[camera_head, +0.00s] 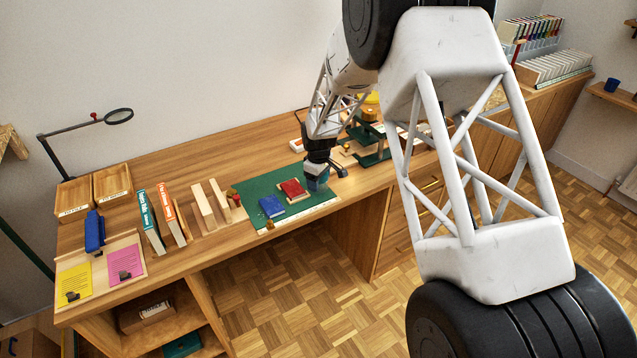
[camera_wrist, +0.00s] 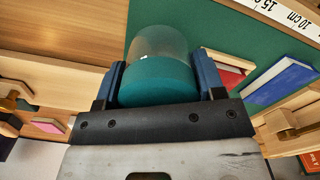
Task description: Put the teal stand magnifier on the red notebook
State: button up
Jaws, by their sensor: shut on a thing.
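The teal stand magnifier (camera_wrist: 158,82), a teal ring with a clear dome, sits between the two blue fingers of my gripper (camera_wrist: 160,88) in the wrist view. My gripper is shut on it. In the head view my gripper (camera_head: 318,178) is over the right end of the green mat, and the magnifier there is mostly hidden by the fingers. The red notebook (camera_head: 292,190) lies on the mat just left of my gripper. In the wrist view the red notebook (camera_wrist: 228,74) shows partly behind the right finger. I cannot tell the magnifier's height above the mat.
A blue notebook (camera_head: 271,206) lies left of the red one on the green mat (camera_head: 250,188). Wooden blocks (camera_head: 205,205) and upright books (camera_head: 160,217) stand farther left. A dark green stand (camera_head: 372,148) is behind and right of my gripper. A ruler strip edges the mat.

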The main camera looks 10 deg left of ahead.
jog(key=r, duration=0.2)
jog(key=shift+s+d+r, duration=0.15)
jog(key=shift+s+r, duration=0.15)
jog(key=shift+s, duration=0.1)
jog(key=s+d, duration=0.3)
jog(key=s, duration=0.3)
jog(key=s+d+r, duration=0.1)
jog(key=s+d, duration=0.2)
jog(key=s, duration=0.4)
jog(key=shift+s+d+r, duration=0.15)
jog(key=shift+s+d, duration=0.1)
jog(key=shift+d, duration=0.15)
jog(key=s+a+r, duration=0.2)
jog(key=a, duration=0.5)
jog(key=shift+s, duration=0.15)
jog(key=shift+a, duration=0.1)
send_over(292, 189)
jog(key=shift+f, duration=0.65)
dwell(0.5)
